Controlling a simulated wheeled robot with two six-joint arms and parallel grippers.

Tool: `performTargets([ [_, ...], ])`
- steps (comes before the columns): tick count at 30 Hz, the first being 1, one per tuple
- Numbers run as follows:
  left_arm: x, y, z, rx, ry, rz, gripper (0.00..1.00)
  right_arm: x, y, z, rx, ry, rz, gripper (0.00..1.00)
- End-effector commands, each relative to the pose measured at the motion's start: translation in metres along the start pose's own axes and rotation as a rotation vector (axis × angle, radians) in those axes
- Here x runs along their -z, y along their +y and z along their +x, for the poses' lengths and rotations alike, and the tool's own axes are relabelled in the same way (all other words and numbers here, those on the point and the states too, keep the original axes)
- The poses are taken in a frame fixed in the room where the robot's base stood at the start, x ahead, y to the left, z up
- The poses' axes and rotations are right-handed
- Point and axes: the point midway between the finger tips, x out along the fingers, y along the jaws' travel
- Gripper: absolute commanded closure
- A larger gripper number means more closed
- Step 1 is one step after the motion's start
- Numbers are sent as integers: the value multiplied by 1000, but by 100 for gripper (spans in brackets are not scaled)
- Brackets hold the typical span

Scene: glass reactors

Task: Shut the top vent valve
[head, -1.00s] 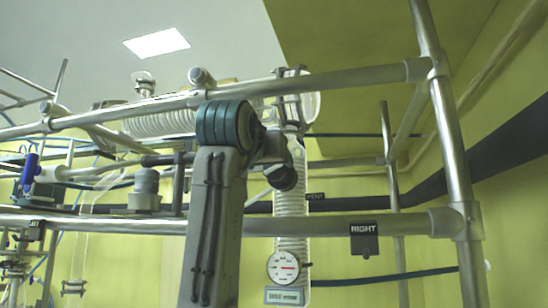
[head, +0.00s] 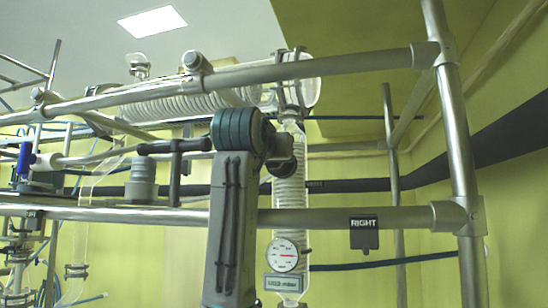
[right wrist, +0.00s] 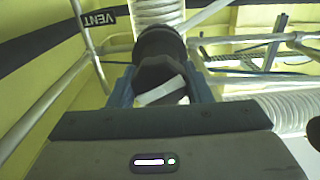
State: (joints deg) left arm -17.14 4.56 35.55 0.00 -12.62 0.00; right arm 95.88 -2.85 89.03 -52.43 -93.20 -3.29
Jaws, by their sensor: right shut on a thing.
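The vent valve's black knob (right wrist: 160,78) fills the space between my right gripper's blue fingers (right wrist: 163,85) in the right wrist view. The gripper is shut on it. A pale bar on the knob face lies tilted, its right end higher. A black VENT label (right wrist: 101,19) is beside it at upper left. In the head view, my right arm rises in front of the glass column (head: 290,195), and its own links hide the jaws and most of the valve there. My left gripper is in neither current view.
Metal rack rails (head: 385,218) cross in front of the glassware, with an upright post (head: 455,140) at right. A round gauge (head: 285,254) hangs low on the column. A coiled glass condenser (head: 190,105) lies along the top. A RIGHT sign (head: 363,222) hangs on the lower rail.

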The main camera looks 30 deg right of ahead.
Motion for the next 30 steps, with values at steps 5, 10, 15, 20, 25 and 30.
performTargets([
  [5, -1, 0, 7, 0, -1, 0, 35, -2, 0, 0, -1, -1, 89, 78],
  [10, -3, 1, 15, 0, -2, 0, 35, -2, 1, 0, -1, 0, 266, 78],
  [15, -3, 1, 18, 0, -2, 0, 35, -1, 1, 0, -1, 0, 385, 78],
  [20, -3, 1, 18, 0, -2, 0, 35, 0, 1, 0, -1, 0, 415, 78],
  [25, -3, 1, 18, 0, -2, 0, 35, 0, 1, 0, -1, 0, 413, 78],
  [30, -3, 1, 18, 0, -2, 0, 35, 0, 1, 0, -1, 0, 413, 33],
])
